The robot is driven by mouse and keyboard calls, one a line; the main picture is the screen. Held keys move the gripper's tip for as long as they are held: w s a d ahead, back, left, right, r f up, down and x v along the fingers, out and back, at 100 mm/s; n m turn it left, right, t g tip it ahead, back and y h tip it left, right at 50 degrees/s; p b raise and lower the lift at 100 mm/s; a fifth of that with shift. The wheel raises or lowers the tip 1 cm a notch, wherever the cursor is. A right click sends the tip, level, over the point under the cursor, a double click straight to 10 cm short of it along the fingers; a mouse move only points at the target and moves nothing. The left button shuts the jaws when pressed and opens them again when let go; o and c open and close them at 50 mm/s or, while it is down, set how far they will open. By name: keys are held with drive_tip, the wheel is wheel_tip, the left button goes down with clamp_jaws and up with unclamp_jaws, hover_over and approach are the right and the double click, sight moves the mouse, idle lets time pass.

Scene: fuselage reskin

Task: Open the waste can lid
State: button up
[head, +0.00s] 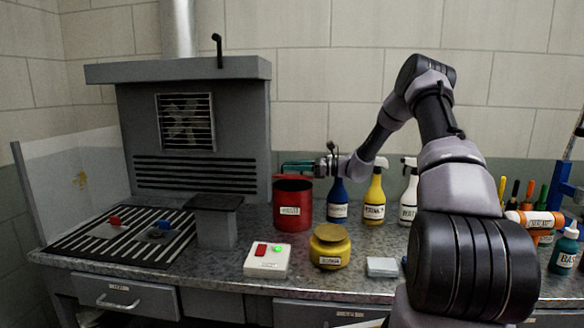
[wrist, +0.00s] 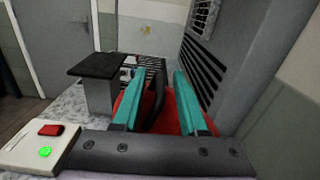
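The red waste can (head: 292,211) stands on the bench in front of the grey hood, with a white label on its front. My gripper (head: 298,165) is just above its top, reaching in from the right. In the wrist view, my gripper (wrist: 158,78) has its two teal fingers spread apart over the red top of the can. A dark curved handle (wrist: 156,98) stands between the fingers, with space visible on both sides. I cannot tell whether a finger touches the handle.
The grey hood (head: 195,130) rises close behind the can. A dark-topped grey post (head: 216,225) stands to its left. A blue spray bottle (head: 338,203) is close on the right. A switch box (head: 268,260) and yellow tin (head: 330,247) stand in front.

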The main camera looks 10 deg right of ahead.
wheel_tip(320, 180, up, 10)
idle(0.6)
